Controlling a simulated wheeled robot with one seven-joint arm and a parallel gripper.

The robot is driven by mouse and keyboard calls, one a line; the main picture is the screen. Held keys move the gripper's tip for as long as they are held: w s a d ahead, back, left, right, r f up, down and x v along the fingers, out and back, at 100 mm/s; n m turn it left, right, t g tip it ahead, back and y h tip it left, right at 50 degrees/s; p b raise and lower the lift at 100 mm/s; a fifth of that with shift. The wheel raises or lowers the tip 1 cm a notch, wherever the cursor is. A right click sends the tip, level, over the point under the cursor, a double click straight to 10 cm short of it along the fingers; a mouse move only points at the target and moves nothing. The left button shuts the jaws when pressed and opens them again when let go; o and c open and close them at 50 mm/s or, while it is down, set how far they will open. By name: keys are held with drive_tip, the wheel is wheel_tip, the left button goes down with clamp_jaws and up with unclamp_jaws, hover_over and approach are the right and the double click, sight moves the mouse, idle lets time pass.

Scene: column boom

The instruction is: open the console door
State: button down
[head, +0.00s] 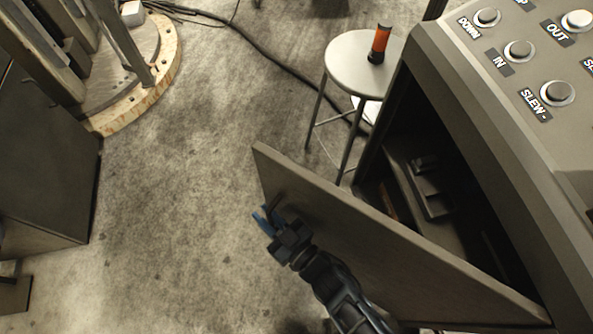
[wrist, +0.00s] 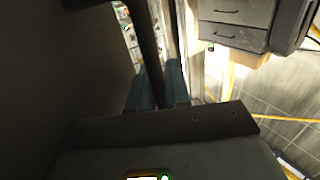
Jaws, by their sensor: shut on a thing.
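The console door (head: 370,235) is a flat dark panel standing swung out from the console (head: 500,140). The dark inside of the console shows behind it. My gripper (head: 266,216) is at the outer face of the door, near its free edge, with blue fingertips shut on the door handle (head: 276,202). In the wrist view the handle (wrist: 147,50) is a dark bar running between the blue fingers (wrist: 160,88). The door face (wrist: 70,70) fills the left side of that view. The hinge side is at the lower right in the head view.
A round stool (head: 352,62) with an orange and black cylinder (head: 379,45) on it stands beyond the door. A dark cabinet (head: 45,170) is at the left. Cables (head: 270,55) cross the floor at the back. The floor between cabinet and door is clear.

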drive_tip(key=s+a+n+g+y+p, duration=0.2)
drive_tip(key=s+g, duration=0.4)
drive_tip(key=s, duration=1.1)
drive_tip(key=s+a+n+g+y+p, duration=0.2)
drive_tip(key=s+n+g, duration=0.4)
drive_tip(key=s, duration=1.1)
drive_tip(key=shift+s+a+n+y+p, duration=0.3)
drive_tip(key=shift+a+n+y, duration=0.1)
drive_tip(key=shift+a+y, duration=0.5)
drive_tip(key=c, duration=1.2)
unclamp_jaws()
drive_tip(key=shift+o, duration=0.2)
drive_tip(key=d, duration=0.8)
drive_tip(key=shift+s, duration=0.25)
